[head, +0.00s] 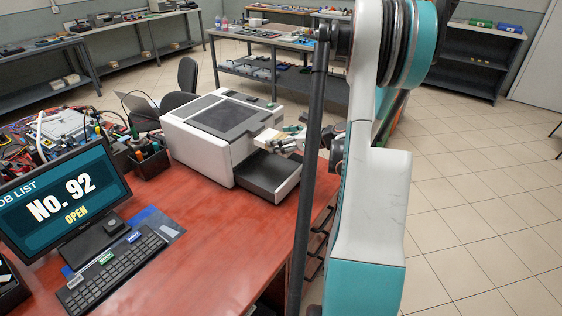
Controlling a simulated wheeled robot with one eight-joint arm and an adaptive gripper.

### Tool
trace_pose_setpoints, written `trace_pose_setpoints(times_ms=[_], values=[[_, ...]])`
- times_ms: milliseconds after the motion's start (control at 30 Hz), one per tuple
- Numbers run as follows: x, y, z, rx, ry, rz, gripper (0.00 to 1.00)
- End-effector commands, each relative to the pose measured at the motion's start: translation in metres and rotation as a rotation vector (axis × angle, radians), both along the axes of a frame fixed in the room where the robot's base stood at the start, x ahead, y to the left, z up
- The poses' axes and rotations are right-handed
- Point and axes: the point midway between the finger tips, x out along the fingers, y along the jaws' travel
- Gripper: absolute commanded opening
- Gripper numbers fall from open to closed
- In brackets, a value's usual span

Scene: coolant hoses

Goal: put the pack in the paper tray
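The printer (225,125) is a white and grey box on the red desk. Its paper tray (268,180) sticks out at the front right, with a dark flat top and light sides. My gripper (288,140) is just above the tray's back part, close to the printer's front, and partly hidden behind my arm. A small pale tan and white thing (268,139) shows at the fingertips. It may be the pack, but it is too small to be sure. Whether the fingers are closed on it or whether it touches the tray I cannot tell.
A monitor (64,200) reading "No. 92 OPEN" and a keyboard (112,270) stand at the left. Cables and parts (70,135) clutter the desk's back left. The red desk top (215,240) is clear in front of the printer. Tiled floor (470,220) is open at right.

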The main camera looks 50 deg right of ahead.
Motion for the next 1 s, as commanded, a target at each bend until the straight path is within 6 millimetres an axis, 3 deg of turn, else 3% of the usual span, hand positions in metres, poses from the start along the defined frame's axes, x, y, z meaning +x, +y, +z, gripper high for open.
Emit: trace_pose_setpoints(times_ms=[100, 333, 600, 1000], values=[[0.000, 0.000, -0.020, 0.000, -0.001, 0.000, 0.43], [0.000, 0.000, -0.032, 0.000, -0.001, 0.000, 0.43], [0.000, 0.000, -0.068, 0.000, -0.001, 0.000, 0.43], [0.000, 0.000, -0.072, 0.000, 0.000, 0.000, 0.43]])
